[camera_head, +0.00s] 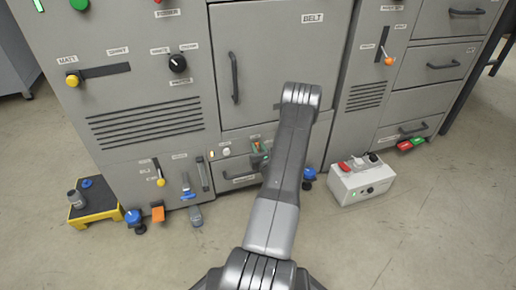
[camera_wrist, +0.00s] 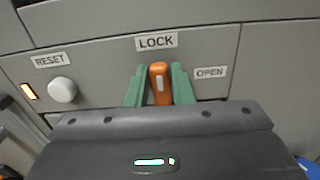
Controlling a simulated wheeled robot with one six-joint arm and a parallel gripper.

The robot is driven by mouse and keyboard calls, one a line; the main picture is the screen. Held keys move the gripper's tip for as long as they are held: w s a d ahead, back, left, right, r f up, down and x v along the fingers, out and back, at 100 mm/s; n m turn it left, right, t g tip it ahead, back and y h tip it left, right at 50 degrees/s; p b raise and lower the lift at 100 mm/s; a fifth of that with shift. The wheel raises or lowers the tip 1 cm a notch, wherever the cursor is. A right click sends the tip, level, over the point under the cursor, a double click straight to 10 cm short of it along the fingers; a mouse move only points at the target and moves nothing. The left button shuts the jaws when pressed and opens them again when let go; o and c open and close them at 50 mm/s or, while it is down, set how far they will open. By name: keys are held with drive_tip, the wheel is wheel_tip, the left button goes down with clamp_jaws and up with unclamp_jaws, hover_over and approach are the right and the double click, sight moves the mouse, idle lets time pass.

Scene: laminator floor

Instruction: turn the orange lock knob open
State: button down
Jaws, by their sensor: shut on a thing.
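The orange lock knob (camera_wrist: 159,80) shows in the wrist view on a grey panel, under the LOCK label (camera_wrist: 156,41). It stands close to upright in the picture, with a pale mark on its face. The OPEN label (camera_wrist: 210,72) is to its right. My gripper (camera_wrist: 160,88) has one green finger on each side of the knob and is shut on it. The knob's lower part is hidden behind the gripper body. In the head view my gripper (camera_head: 260,148) is at the panel below the large door, and my arm hides part of that area.
A white RESET button (camera_wrist: 62,90) and a lit orange lamp (camera_wrist: 29,91) are left of the knob. In the head view, a door handle (camera_head: 235,78) is above. A white control box (camera_head: 360,180) stands on the floor to the right, and a yellow stool (camera_head: 95,212) to the left.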

drive_tip(key=shift+m, duration=0.3)
drive_tip(key=m, duration=0.5)
drive_tip(key=d+f+m+b, duration=0.1)
drive_tip(key=m, duration=0.5)
drive_tip(key=m+b, duration=0.1)
drive_tip(key=m, duration=0.4)
drive_tip(key=shift+w+d+f+m, duration=0.15)
drive_tip(key=shift+f+m, duration=0.2)
drive_tip(key=shift+m, duration=0.05)
idle(0.5)
drive_tip(key=c, duration=1.3)
unclamp_jaws()
